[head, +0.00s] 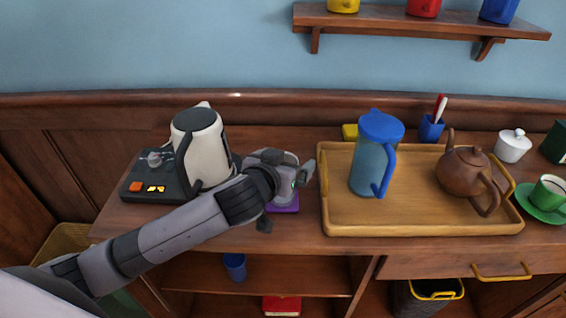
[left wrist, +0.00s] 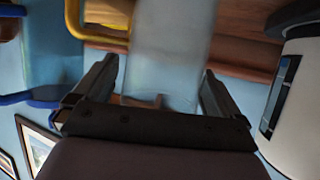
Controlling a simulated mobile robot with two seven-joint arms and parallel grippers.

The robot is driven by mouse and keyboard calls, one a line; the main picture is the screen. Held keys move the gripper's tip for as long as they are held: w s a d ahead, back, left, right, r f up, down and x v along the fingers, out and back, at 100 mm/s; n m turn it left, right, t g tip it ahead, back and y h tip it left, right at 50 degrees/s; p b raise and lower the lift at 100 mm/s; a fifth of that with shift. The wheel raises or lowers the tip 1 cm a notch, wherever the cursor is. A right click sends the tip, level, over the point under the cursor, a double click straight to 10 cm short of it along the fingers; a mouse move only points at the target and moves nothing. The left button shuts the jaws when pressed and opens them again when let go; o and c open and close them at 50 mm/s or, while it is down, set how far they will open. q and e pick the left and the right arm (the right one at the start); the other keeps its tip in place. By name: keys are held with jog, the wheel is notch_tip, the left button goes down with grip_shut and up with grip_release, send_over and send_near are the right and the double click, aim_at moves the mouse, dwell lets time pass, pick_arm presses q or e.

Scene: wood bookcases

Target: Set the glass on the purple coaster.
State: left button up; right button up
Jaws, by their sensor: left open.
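The purple coaster (head: 284,209) lies on the wooden cabinet top, left of the tray, and only its front edge shows below my gripper. A clear glass (left wrist: 172,40) stands between the spread fingers of my left gripper (left wrist: 160,66) in the left wrist view, with a gap at each side. In the head view my left gripper (head: 287,197) is low over the coaster, and the glass there is mostly hidden by the hand. The glass appears upright at the coaster; its base contact is hidden. My right gripper is not in view.
A white and black kettle (head: 205,150) on a dark base (head: 143,190) stands close left. The wooden tray (head: 420,228) close right holds a blue-lidded pitcher (head: 370,170) and a brown teapot (head: 465,170). A yellow block (head: 349,131) sits behind the tray.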

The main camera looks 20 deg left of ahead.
pick_arm(q)
jog(key=d+v, duration=0.1)
jog(key=v, duration=1.1)
jog(key=shift+a+r, duration=0.25)
jog(key=shift+a, duration=0.2)
jog(key=shift+f, duration=0.1)
jog(key=s+a+f+g+y, duration=0.1)
jog(key=s+a+f+g, duration=0.35)
jog(key=s+f, duration=0.5)
jog(key=s+a+f+g, duration=0.3)
jog(key=s+f+g, duration=0.4)
jog(key=s, duration=0.4)
jog(key=w+d+f+m+t+h, duration=0.1)
jog(key=w+d+f+t+h, duration=0.1)
jog(key=w+f+t, duration=0.4)
jog(key=shift+w+d+f+t+p, duration=0.55)
jog(key=shift+f+t, duration=0.7)
jog(key=shift+f, duration=0.6)
jog(key=shift+s+d, duration=0.1)
jog(key=shift+s, duration=0.05)
